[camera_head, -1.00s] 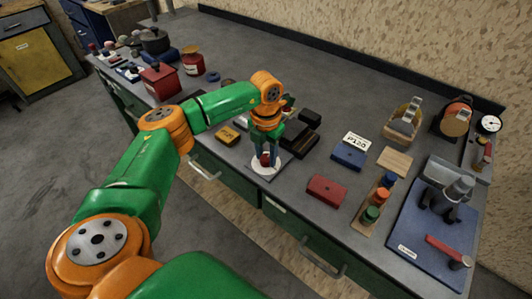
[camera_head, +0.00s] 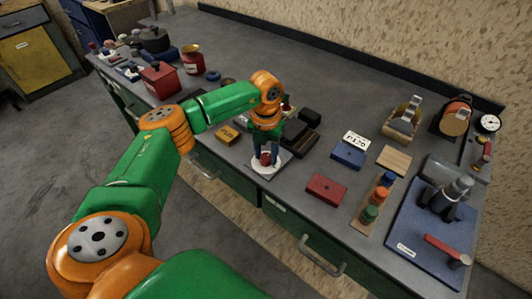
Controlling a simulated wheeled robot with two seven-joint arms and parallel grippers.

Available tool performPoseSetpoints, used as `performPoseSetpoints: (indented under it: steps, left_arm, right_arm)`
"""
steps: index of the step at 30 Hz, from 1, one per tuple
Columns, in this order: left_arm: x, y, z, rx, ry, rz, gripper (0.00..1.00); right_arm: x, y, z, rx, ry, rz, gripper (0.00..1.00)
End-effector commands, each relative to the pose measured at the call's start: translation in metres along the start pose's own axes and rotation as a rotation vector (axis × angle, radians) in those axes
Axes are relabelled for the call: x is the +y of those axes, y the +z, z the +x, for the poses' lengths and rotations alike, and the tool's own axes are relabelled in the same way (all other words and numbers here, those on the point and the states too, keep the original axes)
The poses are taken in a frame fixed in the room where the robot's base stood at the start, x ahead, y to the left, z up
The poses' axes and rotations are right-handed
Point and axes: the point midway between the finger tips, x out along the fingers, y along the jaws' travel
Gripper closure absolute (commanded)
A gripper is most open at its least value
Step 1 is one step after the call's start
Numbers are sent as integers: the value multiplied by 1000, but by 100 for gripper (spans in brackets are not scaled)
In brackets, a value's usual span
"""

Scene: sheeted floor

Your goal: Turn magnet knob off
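A small red knob (camera_head: 266,158) stands on a white round dial plate (camera_head: 270,171) near the front edge of the bench. My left gripper (camera_head: 266,154) points straight down over it, with one finger on each side. The fingers look closed on the knob, but they partly hide it and any marking on it. The knob's exact angle is too small to read. My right gripper is not in view.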

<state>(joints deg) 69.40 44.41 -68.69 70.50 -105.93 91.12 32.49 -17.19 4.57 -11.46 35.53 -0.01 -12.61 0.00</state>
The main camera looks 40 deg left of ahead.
Motion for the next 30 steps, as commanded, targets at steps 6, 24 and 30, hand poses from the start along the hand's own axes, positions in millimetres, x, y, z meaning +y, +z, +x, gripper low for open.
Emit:
performPoseSetpoints:
  steps: [6, 24, 30]
  left_arm:
    - [0, 0, 0, 0, 0, 1, 29]
    - [0, 0, -69, -1, 0, 1, 29]
    - [0, 0, -71, 1, 0, 1, 29]
  right_arm:
    - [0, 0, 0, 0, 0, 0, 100]
    - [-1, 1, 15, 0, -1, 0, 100]
    - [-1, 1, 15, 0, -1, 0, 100]
